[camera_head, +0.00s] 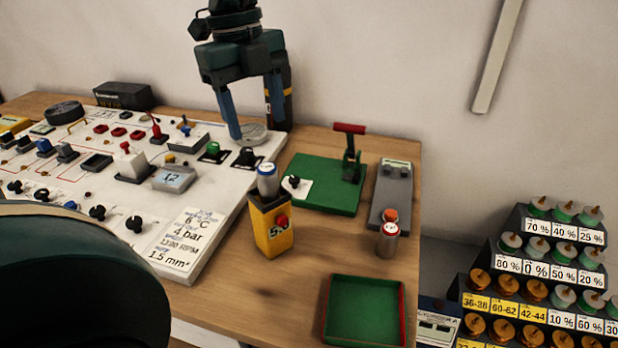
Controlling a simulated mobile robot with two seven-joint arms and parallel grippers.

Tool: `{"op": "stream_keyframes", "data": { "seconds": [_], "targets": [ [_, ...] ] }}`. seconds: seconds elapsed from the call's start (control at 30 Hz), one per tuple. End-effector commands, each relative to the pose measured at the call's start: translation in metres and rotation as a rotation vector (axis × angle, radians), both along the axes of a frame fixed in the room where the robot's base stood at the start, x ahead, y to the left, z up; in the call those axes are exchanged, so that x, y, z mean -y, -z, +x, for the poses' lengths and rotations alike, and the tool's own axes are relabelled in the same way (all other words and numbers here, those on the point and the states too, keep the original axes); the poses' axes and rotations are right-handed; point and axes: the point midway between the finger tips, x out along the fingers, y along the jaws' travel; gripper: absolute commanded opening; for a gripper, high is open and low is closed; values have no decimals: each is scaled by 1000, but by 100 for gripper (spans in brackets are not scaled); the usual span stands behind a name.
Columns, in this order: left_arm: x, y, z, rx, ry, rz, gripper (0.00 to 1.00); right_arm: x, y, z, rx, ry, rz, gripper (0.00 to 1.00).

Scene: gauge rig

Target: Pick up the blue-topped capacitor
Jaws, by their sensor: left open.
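The blue-topped capacitor (267,182) is a silver cylinder with a blue top. It stands upright on or in the top of a yellow block (274,235) marked 5.0, on the wooden table (235,308). My left gripper (257,128) points down with its blue fingers apart, open and empty. In the picture it is above the capacitor, over the far edge of the white panel, apart from it. My right gripper is not in view.
A red-topped capacitor (387,241) and an orange-topped one (390,217) stand by a grey device (391,182). A green board (315,168) with a red-handled lever lies behind. An empty green tray (364,310) is in front. The white control panel (210,210) fills the left.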

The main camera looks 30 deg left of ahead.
Motion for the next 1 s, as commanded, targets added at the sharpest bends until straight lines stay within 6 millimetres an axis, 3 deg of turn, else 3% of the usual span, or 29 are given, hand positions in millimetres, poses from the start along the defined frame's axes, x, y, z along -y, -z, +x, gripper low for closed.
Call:
{"op": "stream_keyframes", "data": {
  "seconds": [0.1, 0.23, 0.53, 0.83, 1.0],
  "targets": [
    [-2, -14, -3, -14, -24, 107, 58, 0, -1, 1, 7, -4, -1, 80],
    [-3, -11, -5, -21, -33, 138, 58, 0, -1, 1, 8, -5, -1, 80],
    [-3, 44, -5, -24, -32, 135, 58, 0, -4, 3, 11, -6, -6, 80],
    [-2, 68, -5, -23, -33, 133, 58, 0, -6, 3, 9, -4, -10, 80],
    [2, 94, -5, -25, -31, 132, 58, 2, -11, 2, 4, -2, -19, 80]
  ]
}}
